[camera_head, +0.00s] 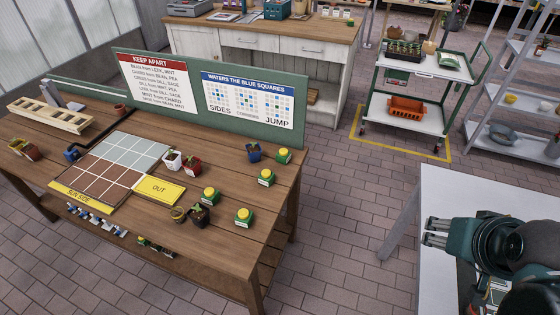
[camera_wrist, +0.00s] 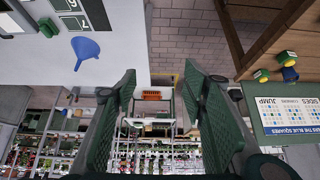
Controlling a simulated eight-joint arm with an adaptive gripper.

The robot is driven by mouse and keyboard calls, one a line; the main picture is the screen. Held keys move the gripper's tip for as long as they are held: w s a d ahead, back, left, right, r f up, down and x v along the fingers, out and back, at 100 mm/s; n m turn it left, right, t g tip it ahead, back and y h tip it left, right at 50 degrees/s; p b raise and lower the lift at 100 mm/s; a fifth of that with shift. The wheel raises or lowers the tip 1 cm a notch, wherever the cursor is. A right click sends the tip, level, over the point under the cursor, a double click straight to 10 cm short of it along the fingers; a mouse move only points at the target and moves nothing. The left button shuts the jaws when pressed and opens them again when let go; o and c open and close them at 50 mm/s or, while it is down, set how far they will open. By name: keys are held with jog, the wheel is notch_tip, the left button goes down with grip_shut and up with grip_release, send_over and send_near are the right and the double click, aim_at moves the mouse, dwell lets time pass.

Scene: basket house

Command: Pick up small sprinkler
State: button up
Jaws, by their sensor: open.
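Several small green blocks with round yellow tops, which look like the sprinklers, stand on the wooden table: one by the board's right end (camera_head: 282,156), one in front of it (camera_head: 265,177), one further left (camera_head: 210,197) and one nearest the front edge (camera_head: 243,216). I cannot tell which one is the small sprinkler. Two such blocks also show at the right of the wrist view (camera_wrist: 287,57). My gripper (camera_head: 431,232) is open and empty, above the white table at right, well apart from the blocks. Its fingers (camera_wrist: 160,76) are spread in the wrist view.
The wooden table (camera_head: 220,250) also holds a grid board (camera_head: 115,165), a yellow OUT card (camera_head: 160,190), small pots and an upright sign board (camera_head: 287,138). A blue funnel (camera_wrist: 85,47) lies on the white table (camera_head: 440,185). Brick floor lies between the tables.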

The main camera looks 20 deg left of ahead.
jog(key=shift+o, duration=0.9)
jog(key=w+a+n+g+y+p, duration=0.15)
jog(key=w+a+n, duration=0.5)
jog(key=a, duration=0.65)
jog(key=n+g+h+p, duration=0.1)
jog(key=n+g+p, duration=0.35)
jog(key=n, duration=0.75)
send_over(243, 211)
jog(key=b, duration=0.2)
jog(key=shift+g, duration=0.5)
jog(key=f, duration=1.8)
jog(key=shift+w+d+f, duration=0.2)
jog(key=shift+d, duration=0.1)
jog(key=shift+s+a+f+h, duration=0.25)
jog(key=shift+s+a+f, duration=0.05)
jog(key=shift+a+f, duration=0.1)
